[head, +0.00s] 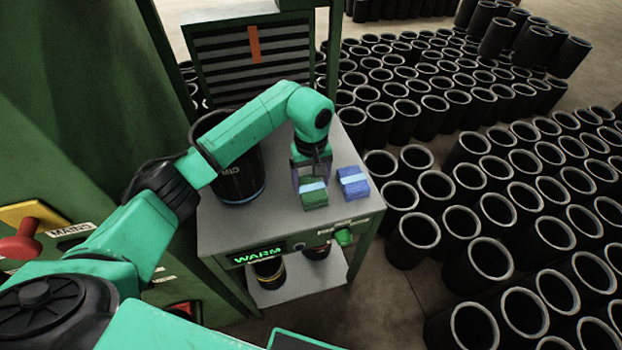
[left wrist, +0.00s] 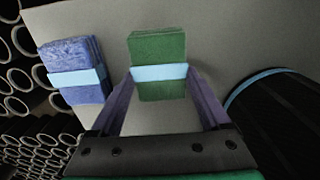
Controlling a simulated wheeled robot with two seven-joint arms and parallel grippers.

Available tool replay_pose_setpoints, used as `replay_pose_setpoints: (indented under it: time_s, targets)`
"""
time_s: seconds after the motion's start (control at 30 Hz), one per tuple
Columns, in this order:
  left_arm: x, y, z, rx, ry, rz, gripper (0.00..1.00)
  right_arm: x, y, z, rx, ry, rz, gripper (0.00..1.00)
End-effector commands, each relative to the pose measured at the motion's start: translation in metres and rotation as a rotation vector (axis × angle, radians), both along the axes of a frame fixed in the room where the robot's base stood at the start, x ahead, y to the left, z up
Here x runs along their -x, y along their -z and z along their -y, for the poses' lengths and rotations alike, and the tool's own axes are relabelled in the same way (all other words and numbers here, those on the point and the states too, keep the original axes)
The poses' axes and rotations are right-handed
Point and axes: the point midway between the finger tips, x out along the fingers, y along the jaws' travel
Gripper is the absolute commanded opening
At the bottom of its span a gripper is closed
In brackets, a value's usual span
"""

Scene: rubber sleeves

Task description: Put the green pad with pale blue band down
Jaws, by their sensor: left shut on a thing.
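The green pad with pale blue band (head: 314,197) is at the front of the grey tabletop in the head view. My left gripper (head: 311,180) comes down over it from above and is shut on it. In the left wrist view the green pad (left wrist: 157,50) sits between the two fingers of the left gripper (left wrist: 160,76), at the level of its pale blue band. The pad is at or very close to the tabletop; I cannot tell whether it touches. My right gripper is not in view.
A blue pad with a pale band (head: 353,183) lies just right of the green pad. A large black cylinder (head: 238,180) stands on the table (head: 290,222) to the left. Many black sleeves (head: 413,240) stand on the floor to the right. The table front shows a lit WARM display (head: 257,256).

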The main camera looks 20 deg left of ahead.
Motion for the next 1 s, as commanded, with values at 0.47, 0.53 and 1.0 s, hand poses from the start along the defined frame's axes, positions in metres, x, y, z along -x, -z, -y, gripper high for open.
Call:
replay_pose_setpoints:
  time_s: [0.47, 0.53, 1.0]
  targets:
    - [0.000, -0.003, 0.000, 0.000, 0.000, 0.000, 1.00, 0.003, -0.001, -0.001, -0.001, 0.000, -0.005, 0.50]
    - [-0.001, -0.009, 0.000, 0.001, 0.001, 0.003, 1.00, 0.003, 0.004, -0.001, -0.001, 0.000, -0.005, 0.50]
    - [-0.001, -0.108, 0.000, 0.000, 0.000, 0.004, 1.00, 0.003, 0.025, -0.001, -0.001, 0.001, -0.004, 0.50]
